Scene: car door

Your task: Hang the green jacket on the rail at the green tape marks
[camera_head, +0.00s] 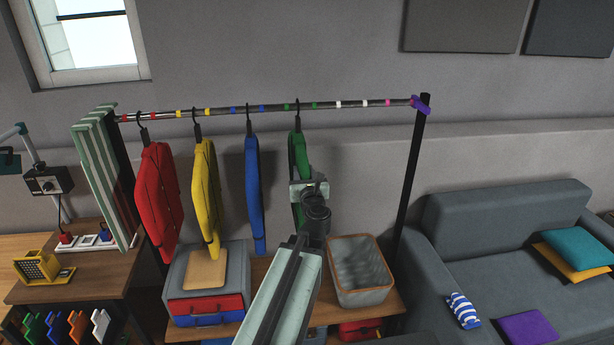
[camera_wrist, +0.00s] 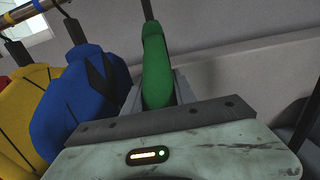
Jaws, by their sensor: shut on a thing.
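The green jacket (camera_head: 300,150) is upright, with its black hanger hook at the rail (camera_head: 220,109) between the two green tape marks; I cannot tell whether the hook bears on the rail. The green tape marks show on the rail, one left of the hook (camera_head: 286,106) and one right of it (camera_head: 314,105). My gripper (camera_head: 308,188) is shut on the jacket's lower part, and my arm hides some of it. In the wrist view the jacket (camera_wrist: 156,62) stands between the jaws, with its hook out of view.
Red (camera_head: 160,200), yellow (camera_head: 206,195) and blue (camera_head: 253,195) jackets hang to the left, the blue one closest. White and pink marks and bare rail lie to the right, up to the black post (camera_head: 411,180). A grey basket (camera_head: 361,296) stands below on the shelf.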

